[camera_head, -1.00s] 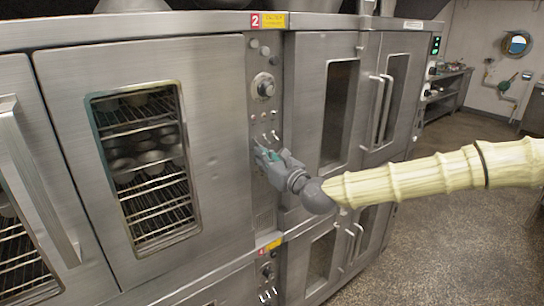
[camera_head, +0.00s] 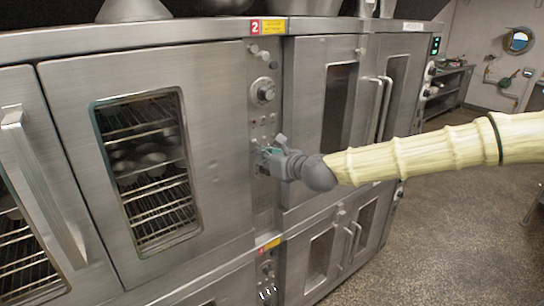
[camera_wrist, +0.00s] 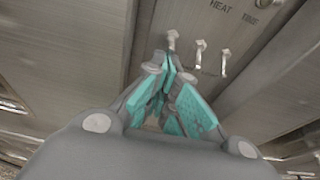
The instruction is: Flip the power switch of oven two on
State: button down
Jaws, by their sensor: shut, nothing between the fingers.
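Oven two (camera_head: 155,55) carries a red and yellow label with a 2 (camera_head: 255,27) above its control panel (camera_head: 261,190). In the wrist view, several small metal toggle switches stand in a row on that panel: a left one (camera_wrist: 172,36), a middle one (camera_wrist: 200,46) and a right one (camera_wrist: 225,58). My gripper (camera_head: 266,157) is shut and empty at the panel, below the round knob (camera_head: 263,91). In the wrist view, its teal fingertips (camera_wrist: 168,66) sit just below the left switch; contact cannot be told. In the head view my gripper hides the switches.
The oven door (camera_head: 80,100) with its window is left of the panel. Another tall door (camera_head: 310,110) with long handles is to the right. A lower oven's panel with a red and yellow label (camera_head: 268,246) lies beneath. Open floor (camera_head: 440,230) is at right.

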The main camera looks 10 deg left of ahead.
jog(key=shift+s+d+r+b, duration=0.1)
jog(key=shift+d+r+b, duration=0.15)
jog(key=shift+r+b, duration=0.15)
jog(key=shift+r, duration=0.1)
jog(key=s+d+r+p, duration=0.3)
jog(key=s+d+r, duration=0.1)
jog(key=r, duration=0.3)
jog(key=shift+s+d, duration=0.4)
